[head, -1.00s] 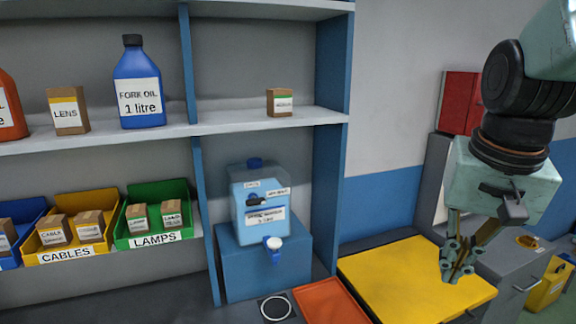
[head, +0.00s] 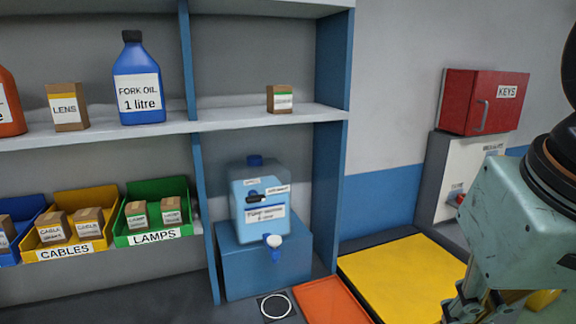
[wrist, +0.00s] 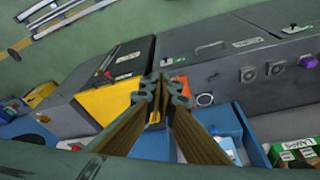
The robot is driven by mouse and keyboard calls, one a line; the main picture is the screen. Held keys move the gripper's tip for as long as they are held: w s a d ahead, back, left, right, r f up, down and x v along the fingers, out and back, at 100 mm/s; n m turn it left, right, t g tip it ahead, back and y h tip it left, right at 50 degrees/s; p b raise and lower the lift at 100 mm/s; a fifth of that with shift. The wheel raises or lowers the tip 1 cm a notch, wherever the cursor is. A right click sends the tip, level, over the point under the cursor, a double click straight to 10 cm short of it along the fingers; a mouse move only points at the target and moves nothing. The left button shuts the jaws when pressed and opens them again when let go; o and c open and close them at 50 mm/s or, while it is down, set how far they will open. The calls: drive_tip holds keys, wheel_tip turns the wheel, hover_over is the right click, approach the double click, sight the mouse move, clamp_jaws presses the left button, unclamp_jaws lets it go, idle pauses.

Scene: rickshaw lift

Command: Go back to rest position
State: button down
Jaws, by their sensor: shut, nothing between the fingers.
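My gripper (wrist: 160,97) is shut and empty in the wrist view, its fingertips together above the workbench area. In the head view only part of my gripper (head: 468,308) shows at the lower right, cut off by the bottom edge. It hangs in front of the right side of the yellow mat (head: 405,275) and touches nothing that I can see.
A shelf (head: 230,124) holds a fork oil bottle (head: 138,80) and small boxes. Below are parts bins, including the green lamps bin (head: 152,215), and a blue water container (head: 262,208). An orange tray (head: 330,302) lies beside the yellow mat. A red key cabinet (head: 483,103) hangs at right.

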drive_tip(key=shift+s+a+f+n, duration=0.1)
drive_tip(key=shift+s+a+n, duration=0.2)
drive_tip(key=shift+s, duration=0.6)
drive_tip(key=shift+s+a+f+n, duration=0.1)
drive_tip(key=shift+s+a+n, duration=0.15)
drive_tip(key=shift+s, duration=0.6)
